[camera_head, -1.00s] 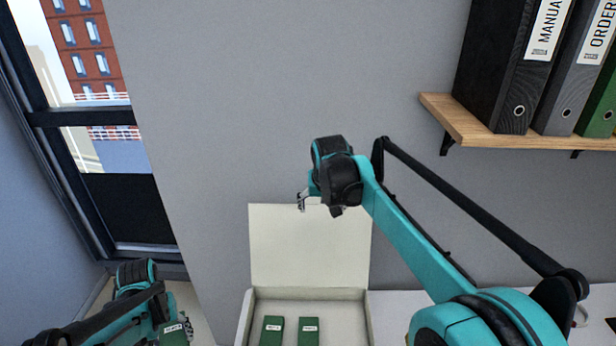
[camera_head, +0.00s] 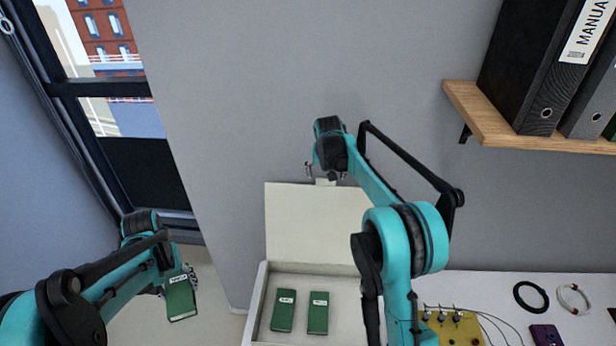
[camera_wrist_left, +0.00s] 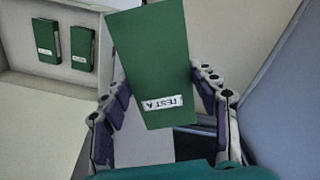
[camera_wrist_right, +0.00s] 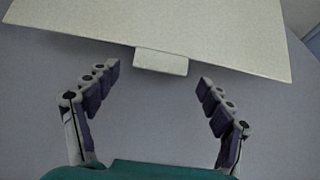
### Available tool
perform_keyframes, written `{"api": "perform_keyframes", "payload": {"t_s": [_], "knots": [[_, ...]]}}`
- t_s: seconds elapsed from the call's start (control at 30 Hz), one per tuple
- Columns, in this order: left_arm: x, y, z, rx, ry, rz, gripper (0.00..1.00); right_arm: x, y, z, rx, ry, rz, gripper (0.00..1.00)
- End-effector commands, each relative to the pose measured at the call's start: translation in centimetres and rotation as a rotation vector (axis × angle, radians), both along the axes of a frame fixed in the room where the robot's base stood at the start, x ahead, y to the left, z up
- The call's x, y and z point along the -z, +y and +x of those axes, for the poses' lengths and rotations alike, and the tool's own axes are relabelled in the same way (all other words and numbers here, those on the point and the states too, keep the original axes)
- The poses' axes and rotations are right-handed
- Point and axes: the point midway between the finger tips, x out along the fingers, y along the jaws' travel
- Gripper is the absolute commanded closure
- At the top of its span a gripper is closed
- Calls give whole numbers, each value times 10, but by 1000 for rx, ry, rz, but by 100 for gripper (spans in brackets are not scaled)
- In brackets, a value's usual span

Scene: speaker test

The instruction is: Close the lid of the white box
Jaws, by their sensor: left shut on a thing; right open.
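The white box (camera_head: 254,300) stands on the table with its lid (camera_head: 300,225) raised upright at the back. Two green blocks lie inside, a left one (camera_head: 283,310) and a right one (camera_head: 318,313). My right gripper (camera_head: 325,172) is open at the lid's top edge. In the right wrist view the lid's tab (camera_wrist_right: 160,62) sits just ahead of and between the open fingers (camera_wrist_right: 160,85), apart from them. My left gripper (camera_wrist_left: 160,95) is shut on a green block labelled TEST A (camera_wrist_left: 150,60), held left of the box; it also shows in the head view (camera_head: 180,298).
A wooden shelf (camera_head: 470,105) with binders (camera_head: 540,70) is on the wall at upper right. On the table at right are a yellow board (camera_head: 455,330) with wires, a black ring (camera_head: 530,296), a pale ring (camera_head: 574,298) and a purple item (camera_head: 546,336).

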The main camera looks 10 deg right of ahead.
Motion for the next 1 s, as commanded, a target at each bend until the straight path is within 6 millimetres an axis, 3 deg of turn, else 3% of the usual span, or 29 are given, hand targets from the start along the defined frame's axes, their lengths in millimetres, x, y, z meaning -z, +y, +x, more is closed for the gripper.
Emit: {"api": "perform_keyframes", "payload": {"t_s": [0.2,0.5,0.57,0.8,1.0], "knots": [[-2,0,0,0,0,0,74,20,-2,8,0,0,0,19],[-2,0,0,0,0,0,74,23,-2,9,0,0,0,19],[-2,0,0,0,0,0,74,23,-2,9,0,0,0,30],[-2,0,0,0,0,0,74,23,-2,9,0,0,0,92],[0,0,0,0,0,0,74,22,-1,8,0,-10,-2,92]]}}
